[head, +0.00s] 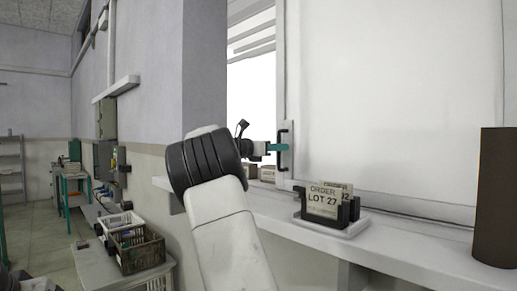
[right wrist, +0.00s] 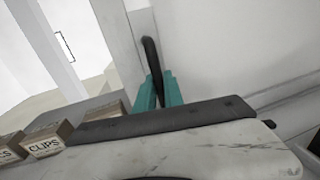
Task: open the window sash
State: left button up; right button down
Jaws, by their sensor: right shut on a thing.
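The window sash (head: 390,90) is a large white panel that fills the right of the head view. A black upright handle (head: 284,150) is on its left edge. A bright gap shows left of that edge. My right gripper (head: 278,147), with teal fingers, is at the handle and shut on it. In the right wrist view the handle (right wrist: 153,62) runs between the teal fingers (right wrist: 158,93), with the white sash (right wrist: 220,50) to its right. The handle's lower part is hidden there. My left gripper is not in view.
On the white sill (head: 390,245) below the sash stand a black holder with an "ORDER LOT 27" card (head: 323,201) and a brown upright object (head: 495,195). Boxes, one marked "CLIPS" (right wrist: 45,141), lie beyond the gap. Crates (head: 138,248) stand low at left.

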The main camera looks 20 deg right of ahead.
jog(key=c, duration=1.5)
grip_release()
jog(key=shift+o, duration=0.2)
jog(key=shift+a, duration=0.15)
jog(key=s+a, duration=0.1)
jog(key=a, duration=0.6)
jog(key=shift+s+a, duration=0.2)
